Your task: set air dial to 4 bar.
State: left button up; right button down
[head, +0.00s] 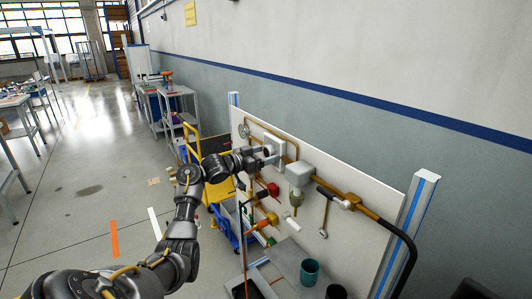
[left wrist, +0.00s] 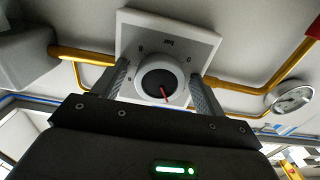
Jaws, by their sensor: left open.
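The air dial (left wrist: 160,78) is a round white knob with a dark face and a red pointer on a square white plate (left wrist: 196,40). In the left wrist view the picture is upside down, and the pointer points down and slightly right. In the head view the plate (head: 272,143) is on the panel, and my gripper mostly hides the knob. My left gripper (head: 268,153) is open at the dial. Its two fingers (left wrist: 160,88) stand on either side of the knob; I cannot tell whether they touch it. My right gripper is not in view.
The white panel (head: 345,240) carries brass pipes (head: 352,198), a grey box (head: 299,174), a round gauge (left wrist: 292,97) and several valves below the dial. A teal cup (head: 309,271) stands on the grey shelf below. A yellow cart (head: 219,190) is behind my arm.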

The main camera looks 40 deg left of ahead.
pick_arm(q)
jog(key=shift+c, duration=0.3)
jog(key=c, duration=0.9)
jog(key=shift+f+m+b, duration=0.1)
jog(key=shift+m+b, duration=0.2)
jog(key=shift+b, duration=0.1)
jog(key=m+b, duration=0.2)
jog(key=shift+m, duration=0.4)
jog(key=shift+m+b, duration=1)
jog(key=shift+m, duration=0.7)
